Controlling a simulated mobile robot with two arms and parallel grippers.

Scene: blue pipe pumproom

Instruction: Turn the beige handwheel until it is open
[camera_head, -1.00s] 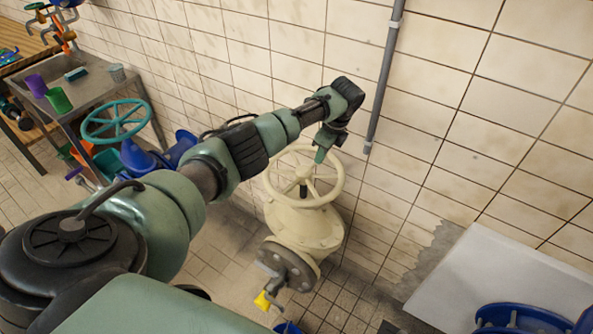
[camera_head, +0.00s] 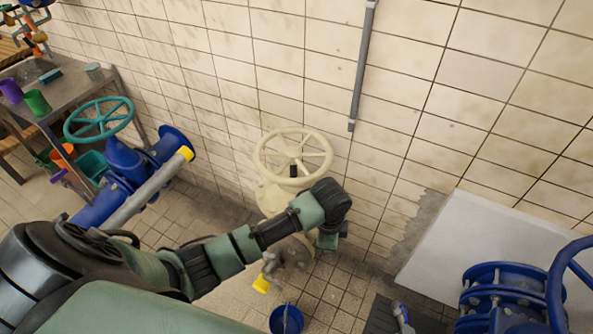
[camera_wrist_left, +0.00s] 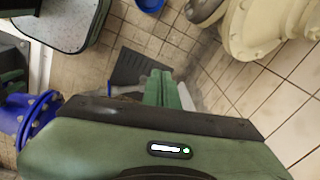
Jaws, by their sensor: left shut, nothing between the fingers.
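The beige handwheel (camera_head: 293,132) sits on top of the beige valve (camera_head: 270,197) by the tiled wall, and its whole rim shows. My left gripper (camera_head: 328,241) points down on the near right side of the valve, lower than the wheel and apart from its rim. My forearm and wrist cover part of the valve body. In the left wrist view my left gripper's fingers (camera_wrist_left: 163,88) are together with nothing between them. The beige valve body (camera_wrist_left: 262,28) shows at the top right there. My right gripper is not in view.
A teal handwheel (camera_head: 100,118) on a blue valve stands at the left. A grey pipe with a yellow end (camera_head: 187,153) lies near it. A blue bucket (camera_head: 286,320) is on the floor below. A pale panel (camera_head: 455,240) and blue flanged pipework (camera_head: 505,290) are at the right.

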